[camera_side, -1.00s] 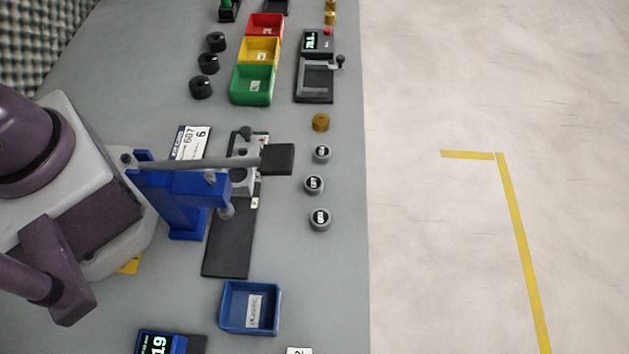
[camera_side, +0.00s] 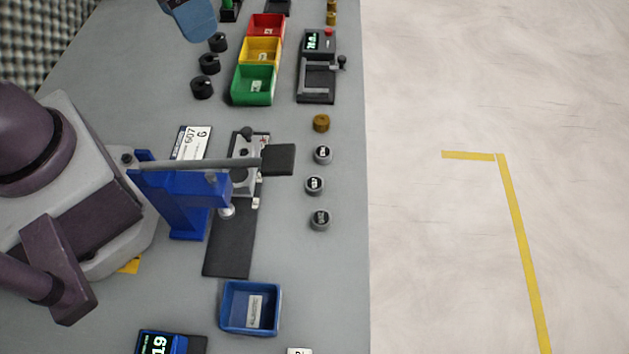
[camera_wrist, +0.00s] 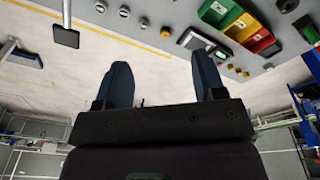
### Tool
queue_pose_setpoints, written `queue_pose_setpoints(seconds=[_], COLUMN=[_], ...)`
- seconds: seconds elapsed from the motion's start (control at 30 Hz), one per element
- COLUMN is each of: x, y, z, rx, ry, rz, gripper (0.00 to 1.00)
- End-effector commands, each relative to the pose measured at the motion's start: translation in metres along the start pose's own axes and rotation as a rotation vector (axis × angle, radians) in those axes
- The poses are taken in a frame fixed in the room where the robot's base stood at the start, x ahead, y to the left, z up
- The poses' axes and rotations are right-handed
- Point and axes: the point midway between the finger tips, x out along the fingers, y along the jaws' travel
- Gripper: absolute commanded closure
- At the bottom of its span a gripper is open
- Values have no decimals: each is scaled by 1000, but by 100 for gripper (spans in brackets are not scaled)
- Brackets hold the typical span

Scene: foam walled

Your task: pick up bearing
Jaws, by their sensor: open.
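Three small round grey pieces with dark printed faces look like bearings: the upper (camera_side: 322,155), the middle (camera_side: 315,185) and the lower (camera_side: 320,219), in a column near the bench's right edge. Their print is too small to read. They show small at the top of the wrist view (camera_wrist: 124,11). My gripper (camera_wrist: 160,60) is open with nothing between its two dark blue fingers, apart from all the pieces. In the side view, a blue finger-like part (camera_side: 190,20), probably mine, enters at the top left; the rest is out of frame.
A blue press (camera_side: 180,200) with a long black-ended lever stands left of the round pieces. A brass cylinder (camera_side: 321,123) sits above them. Red, yellow and green bins (camera_side: 252,88), black knobs (camera_side: 202,88) and a control box (camera_side: 317,80) lie farther up. A blue bin (camera_side: 250,308) is below.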

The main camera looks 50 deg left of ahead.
Motion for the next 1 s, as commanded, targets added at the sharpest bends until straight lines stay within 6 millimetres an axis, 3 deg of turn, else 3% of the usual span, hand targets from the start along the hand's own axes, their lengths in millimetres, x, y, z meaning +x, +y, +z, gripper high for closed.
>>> queue_pose_setpoints(seconds=[0.27, 0.4, 0.5, 0.7, 0.87, 1.0], x=[95, 144, 165, 165, 165, 177], y=[72, 102, 114, 123, 123, 122], z=[-26, -33, -41, -61, -62, -60], rx=[-394, -735, -995, -1359, -1480, -1505], ry=[-174, -176, -146, -87, -76, -76], rz=[-86, -156, -175, -134, -131, -136], gripper=[36, 36, 36, 36, 36, 36])
